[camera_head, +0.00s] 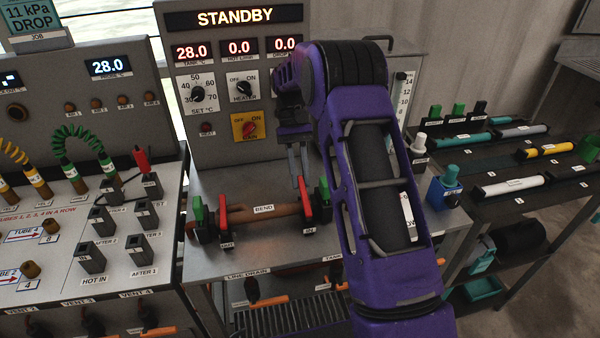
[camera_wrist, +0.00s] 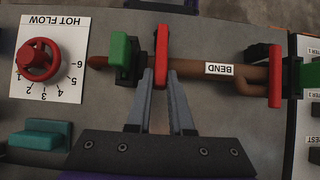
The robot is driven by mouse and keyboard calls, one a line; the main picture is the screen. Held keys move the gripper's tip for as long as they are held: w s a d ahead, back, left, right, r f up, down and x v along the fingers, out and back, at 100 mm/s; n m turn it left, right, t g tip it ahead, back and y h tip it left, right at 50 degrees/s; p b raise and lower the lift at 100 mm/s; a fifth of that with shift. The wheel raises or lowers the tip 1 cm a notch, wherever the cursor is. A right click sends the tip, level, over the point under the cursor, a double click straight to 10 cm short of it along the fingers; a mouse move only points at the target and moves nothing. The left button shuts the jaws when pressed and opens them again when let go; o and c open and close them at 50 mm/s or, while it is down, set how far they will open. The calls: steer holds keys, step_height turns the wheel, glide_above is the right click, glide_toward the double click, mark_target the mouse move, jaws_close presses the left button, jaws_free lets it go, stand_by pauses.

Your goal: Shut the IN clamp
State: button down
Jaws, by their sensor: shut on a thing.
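The BEND tube (camera_head: 265,219) lies across the bench between two stands, with a red clamp lever near each end. The IN clamp's red lever (camera_head: 305,206) is at the tube's right end in the head view, above the IN label (camera_head: 310,230). My gripper (camera_head: 297,180) reaches down to this lever. In the wrist view the lever (camera_wrist: 162,45) stands between my fingertips (camera_wrist: 160,85), which are shut on it. The OUT clamp's red lever (camera_head: 222,203) stands at the left end, and it also shows in the wrist view (camera_wrist: 275,75).
Green blocks (camera_head: 198,207) flank the tube's ends. The STANDBY panel (camera_head: 235,17) rises behind it. In the wrist view a red HOT FLOW knob (camera_wrist: 38,60) and a teal handle (camera_wrist: 40,136) are left of my gripper. A rack with capped tubes (camera_head: 515,185) stands right.

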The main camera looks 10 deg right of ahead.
steer(key=shift+f, duration=0.1)
stand_by(0.4)
steer(key=c, duration=0.8)
jaws_free()
steer(key=shift+w, duration=0.1)
step_height(320, 180, up, 10)
